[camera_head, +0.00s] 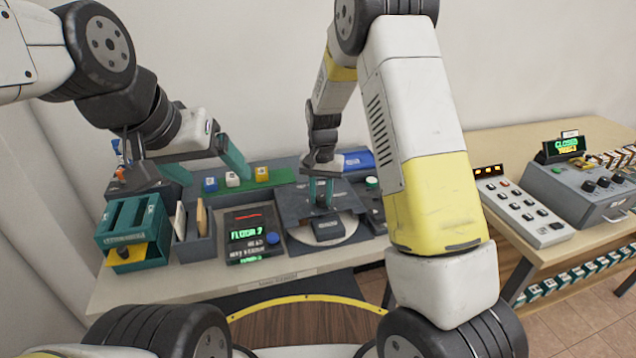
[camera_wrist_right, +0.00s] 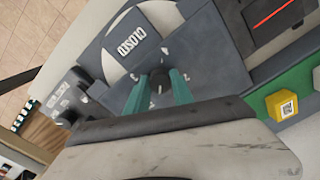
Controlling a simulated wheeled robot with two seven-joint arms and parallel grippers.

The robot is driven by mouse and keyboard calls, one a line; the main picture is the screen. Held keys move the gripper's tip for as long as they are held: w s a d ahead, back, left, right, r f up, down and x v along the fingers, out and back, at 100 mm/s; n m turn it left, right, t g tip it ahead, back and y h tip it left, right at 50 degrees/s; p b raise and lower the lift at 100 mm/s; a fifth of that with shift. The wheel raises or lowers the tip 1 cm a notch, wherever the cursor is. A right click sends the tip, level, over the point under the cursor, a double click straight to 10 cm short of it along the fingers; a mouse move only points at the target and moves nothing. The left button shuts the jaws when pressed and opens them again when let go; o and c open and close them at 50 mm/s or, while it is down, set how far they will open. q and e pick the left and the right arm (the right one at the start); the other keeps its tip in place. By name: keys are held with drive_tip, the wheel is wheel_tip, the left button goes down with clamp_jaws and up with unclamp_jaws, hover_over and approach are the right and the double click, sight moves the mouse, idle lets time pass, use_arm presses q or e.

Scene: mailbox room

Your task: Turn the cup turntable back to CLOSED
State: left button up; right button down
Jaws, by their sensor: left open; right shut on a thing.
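The cup turntable (camera_head: 328,229) is a dark housing with a pale round part at its front, in the middle of the left table. In the right wrist view its dark plate (camera_wrist_right: 112,38) carries the word CLOSED, seen upside down, beside a pale curved rim. My right gripper (camera_head: 321,190) points down over the turntable. Its teal fingers (camera_wrist_right: 159,97) are shut on a small dark knob (camera_wrist_right: 158,78) at the turntable. The fingers and arm hide part of the turntable in the head view. My left gripper (camera_head: 207,164) is open and empty, above the table's back left.
A display box (camera_head: 254,236) reading FLOOR 7 stands left of the turntable. A teal slotted box (camera_head: 130,232) is at far left. Several coloured blocks sit on a green strip (camera_head: 278,176) behind. A keypad (camera_head: 520,213) and a knobbed grey console (camera_head: 585,190) occupy the right table.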

sight(321, 198)
idle(0.4)
drive_tip(key=c, duration=1.1)
unclamp_jaws()
drive_tip(key=shift+r, duration=0.1)
wheel_tip(321, 198, up, 8)
drive_tip(key=shift+f, duration=0.2)
drive_tip(key=s+d+r+t+y, duration=0.1)
drive_tip(key=s+d+r, duration=0.3)
drive_tip(key=r, duration=0.5)
drive_tip(key=s+d+r+n+t, duration=0.1)
drive_tip(key=s+r, duration=0.3)
drive_tip(key=s, duration=0.7)
drive_tip(key=s+d+r+n+t+y, duration=0.1)
drive_tip(key=s+d+r+t, duration=0.3)
drive_tip(key=s, duration=0.7)
drive_tip(key=shift+d+r+n, duration=0.15)
drive_tip(key=shift+r+n, duration=0.45)
drive_tip(key=shift+r, duration=0.05)
